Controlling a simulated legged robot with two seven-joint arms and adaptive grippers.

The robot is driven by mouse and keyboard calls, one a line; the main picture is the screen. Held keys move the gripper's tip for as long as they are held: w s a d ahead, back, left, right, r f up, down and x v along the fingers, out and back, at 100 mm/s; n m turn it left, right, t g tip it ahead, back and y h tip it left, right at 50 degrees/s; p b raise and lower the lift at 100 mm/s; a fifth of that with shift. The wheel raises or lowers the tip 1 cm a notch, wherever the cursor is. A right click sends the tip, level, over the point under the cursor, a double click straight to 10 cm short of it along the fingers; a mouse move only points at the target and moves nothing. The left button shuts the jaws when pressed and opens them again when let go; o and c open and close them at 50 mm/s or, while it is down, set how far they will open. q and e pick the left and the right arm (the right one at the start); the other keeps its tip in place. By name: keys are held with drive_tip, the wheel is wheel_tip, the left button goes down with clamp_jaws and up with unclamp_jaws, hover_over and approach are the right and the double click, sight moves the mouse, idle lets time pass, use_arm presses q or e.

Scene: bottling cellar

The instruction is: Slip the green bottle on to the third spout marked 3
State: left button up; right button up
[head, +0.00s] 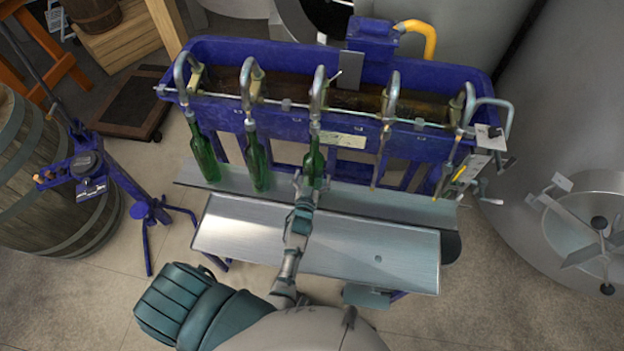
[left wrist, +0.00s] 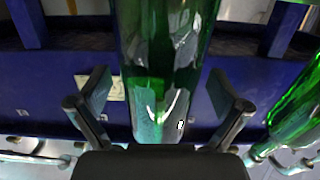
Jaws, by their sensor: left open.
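The green bottle (head: 314,158) hangs at the third spout (head: 318,92) from the left, with its neck up at the spout's lower tube and its lower end near the steel shelf. My left gripper (head: 309,182) is at the lower part of this bottle. In the left wrist view the bottle (left wrist: 168,60) stands between the two spread fingers (left wrist: 162,97), with a visible gap on each side. The fingers are open. My right gripper is not in view.
Two more green bottles hang at the first (head: 204,150) and second (head: 257,160) spouts. The two right spouts are bare. A blue trough (head: 440,135) carries the spouts. A steel shelf (head: 345,240) lies in front. A barrel (head: 40,190) stands at left.

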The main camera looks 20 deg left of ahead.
use_arm(q)
drive_tip(key=v, duration=1.2)
drive_tip(key=s+d+f+m+g+h, duration=0.1)
drive_tip(key=s+f+g, duration=0.1)
drive_tip(key=f, duration=0.5)
drive_tip(key=s+d+f+m+g+h, duration=0.1)
drive_tip(key=s+f, duration=0.3)
drive_tip(key=f, duration=0.4)
drive_tip(key=s+d+f+m+g+h, duration=0.1)
drive_tip(key=s+d+f+g+h, duration=0.1)
drive_tip(key=f, duration=0.5)
drive_tip(key=shift+s+d+f+g, duration=0.2)
drive_tip(key=shift+s+d+g, duration=0.1)
drive_tip(key=shift+g, duration=0.25)
drive_tip(key=shift+s+d+f+g, duration=0.2)
drive_tip(key=shift+s+g, duration=0.15)
drive_tip(key=shift+g, duration=0.2)
drive_tip(key=s+a+f+m+g, duration=0.1)
drive_tip(key=s+a+f+g, duration=0.1)
drive_tip(key=s+f, duration=0.5)
drive_tip(key=s+a+f+m+g, duration=0.1)
drive_tip(key=s+f+g, duration=0.4)
drive_tip(key=s, duration=0.7)
drive_tip(key=shift+s+a+f, duration=0.2)
drive_tip(key=shift+a+f, duration=0.6)
drive_tip(key=shift+f, duration=0.1)
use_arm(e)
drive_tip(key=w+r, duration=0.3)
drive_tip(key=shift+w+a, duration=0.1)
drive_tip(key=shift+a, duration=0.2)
